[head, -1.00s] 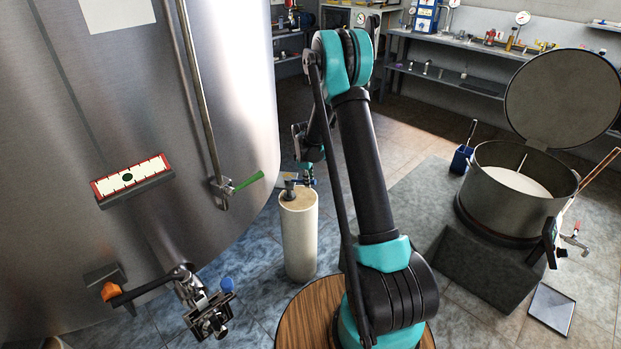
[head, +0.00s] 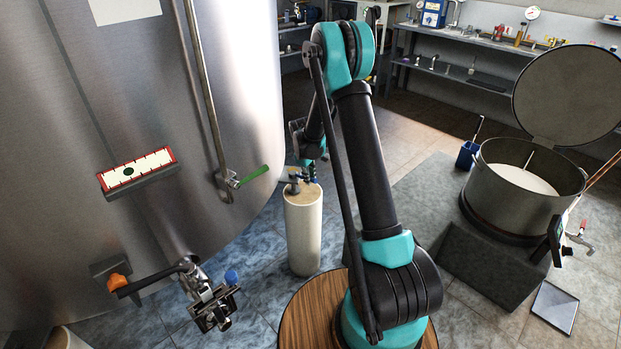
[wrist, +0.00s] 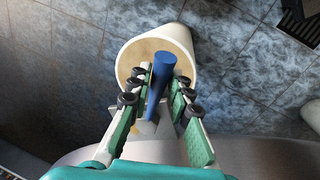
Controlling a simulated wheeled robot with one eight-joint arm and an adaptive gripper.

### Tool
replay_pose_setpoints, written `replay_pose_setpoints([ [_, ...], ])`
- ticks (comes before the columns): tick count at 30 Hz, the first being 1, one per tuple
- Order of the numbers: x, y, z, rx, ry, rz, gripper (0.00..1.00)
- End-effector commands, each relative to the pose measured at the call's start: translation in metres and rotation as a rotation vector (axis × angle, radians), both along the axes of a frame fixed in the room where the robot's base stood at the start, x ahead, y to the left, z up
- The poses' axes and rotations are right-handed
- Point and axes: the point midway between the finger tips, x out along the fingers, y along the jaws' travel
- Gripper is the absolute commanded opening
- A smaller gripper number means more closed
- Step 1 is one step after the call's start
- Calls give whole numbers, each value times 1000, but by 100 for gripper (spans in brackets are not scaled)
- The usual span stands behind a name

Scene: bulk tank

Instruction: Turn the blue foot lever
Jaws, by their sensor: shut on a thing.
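The blue foot lever (wrist: 161,76) is a short blue bar above the round cream top of a foot post (wrist: 172,42) in the wrist view. My gripper (wrist: 162,84) has its teal and black fingers on both sides of the lever and is shut on it. The lever's lower end runs into a grey metal part between the fingers. In the head view the cream foot post (head: 303,232) stands beside the steel tank, with my gripper (head: 312,172) at its top. There the lever is small and partly hidden by my gripper.
The big steel tank (head: 230,110) stands close on the left, with a green-handled valve (head: 252,175) near the post. An outlet valve with a blue cap (head: 231,277) is at lower left. A lidded pot (head: 515,205) stands on a grey plinth at right.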

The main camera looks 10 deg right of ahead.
Motion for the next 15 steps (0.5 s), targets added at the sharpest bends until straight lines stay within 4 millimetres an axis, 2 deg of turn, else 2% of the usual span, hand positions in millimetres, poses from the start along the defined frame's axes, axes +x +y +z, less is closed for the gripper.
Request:
replay_pose_setpoints([
  [1,0,0,0,0,-1,0,22],
  [6,0,0,0,1,-1,0,41],
  [15,0,0,1,1,-1,1,41],
])
